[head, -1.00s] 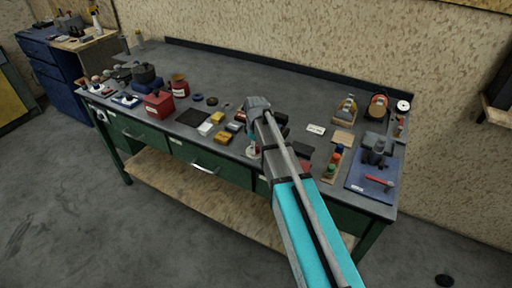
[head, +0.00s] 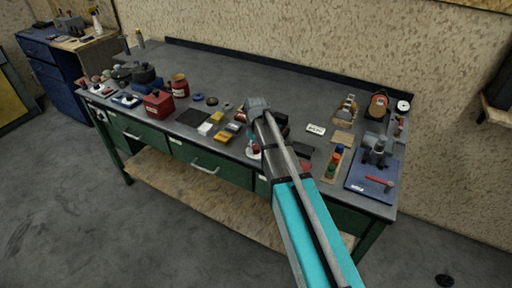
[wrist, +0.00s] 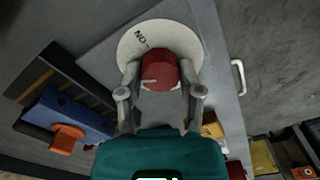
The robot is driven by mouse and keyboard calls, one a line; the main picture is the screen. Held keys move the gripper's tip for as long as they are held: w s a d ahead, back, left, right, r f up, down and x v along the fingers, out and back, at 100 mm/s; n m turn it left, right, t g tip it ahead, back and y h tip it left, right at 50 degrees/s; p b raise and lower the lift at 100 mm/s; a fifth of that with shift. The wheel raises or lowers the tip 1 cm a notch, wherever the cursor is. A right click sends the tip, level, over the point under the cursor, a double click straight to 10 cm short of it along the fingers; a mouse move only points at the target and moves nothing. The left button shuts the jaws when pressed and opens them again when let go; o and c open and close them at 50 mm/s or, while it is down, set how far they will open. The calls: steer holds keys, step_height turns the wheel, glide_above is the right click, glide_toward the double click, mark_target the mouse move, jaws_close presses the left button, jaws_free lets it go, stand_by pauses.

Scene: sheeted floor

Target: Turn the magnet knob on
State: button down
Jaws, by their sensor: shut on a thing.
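The red magnet knob (wrist: 158,72) sits in the middle of a round white dial (wrist: 185,38) in the wrist view. A short pale line on the knob lies roughly level in the picture. The dial's "ON" lettering and a small tick show at its upper left, upside down. My gripper (wrist: 158,78) is shut on the knob, with one finger on each side. In the head view the white dial (head: 252,154) shows small at the bench's front edge; my arm hides much of the knob and fingers.
The green workbench (head: 230,165) carries many items. A blue block with an orange part (wrist: 68,128) is left of the dial in the wrist view. A drawer handle (wrist: 238,76) is at right. Yellow boxes (head: 222,136) and a wooden rack (head: 333,166) flank my arm.

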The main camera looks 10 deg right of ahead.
steer(key=m, duration=1.2)
steer(key=shift+m, duration=0.3)
stand_by(0.3)
steer(key=shift+c, duration=1.3)
jaws_free()
steer(key=shift+n, duration=0.4)
